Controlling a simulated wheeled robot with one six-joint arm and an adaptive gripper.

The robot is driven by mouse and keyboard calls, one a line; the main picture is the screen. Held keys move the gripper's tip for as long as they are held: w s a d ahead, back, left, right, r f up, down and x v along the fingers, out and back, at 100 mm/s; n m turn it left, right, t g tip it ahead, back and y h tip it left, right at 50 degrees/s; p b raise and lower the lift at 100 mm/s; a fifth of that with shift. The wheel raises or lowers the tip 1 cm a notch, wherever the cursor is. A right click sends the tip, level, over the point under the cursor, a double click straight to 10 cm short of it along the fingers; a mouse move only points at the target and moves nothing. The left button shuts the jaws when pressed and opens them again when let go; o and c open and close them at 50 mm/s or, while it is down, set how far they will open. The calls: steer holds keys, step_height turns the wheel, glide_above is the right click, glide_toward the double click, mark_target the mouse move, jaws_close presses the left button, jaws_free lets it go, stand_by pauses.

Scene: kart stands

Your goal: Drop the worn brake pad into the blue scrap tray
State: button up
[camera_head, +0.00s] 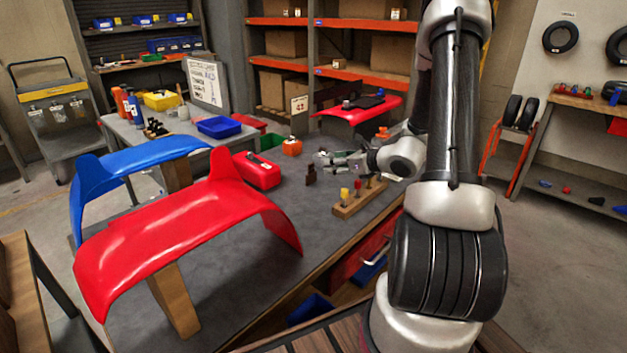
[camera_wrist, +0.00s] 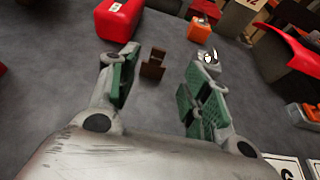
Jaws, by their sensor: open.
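A small dark brown piece (camera_head: 310,175), which looks like the worn brake pad, stands on the grey bench top. In the wrist view the brown piece (camera_wrist: 153,62) shows ahead, between the lines of my two fingers. My gripper (camera_head: 322,160) is open and empty, low over the bench and close to the piece. In the wrist view my gripper (camera_wrist: 163,68) shows its green finger pads spread wide apart. A blue tray (camera_head: 219,127), likely the scrap tray, sits at the far left end of the bench area. It is not in the wrist view.
A red box (camera_head: 256,170) and an orange block (camera_head: 292,147) stand beyond the piece. A wooden holder (camera_head: 358,197) with coloured handles is near my arm. Red (camera_head: 180,235) and blue (camera_head: 125,165) curved body panels stand on the left. Bare bench lies around the brown piece.

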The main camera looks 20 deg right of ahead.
mark_target(312, 165)
steer(key=x, duration=0.6)
steer(key=shift+f, duration=0.1)
steer(key=x, duration=0.5)
steer(key=shift+w+a+f, duration=0.1)
steer(key=shift+a+f, duration=0.05)
steer(key=shift+f, duration=0.15)
steer(key=c, duration=0.8)
steer(key=shift+o, duration=0.2)
steer(key=shift+r, duration=0.1)
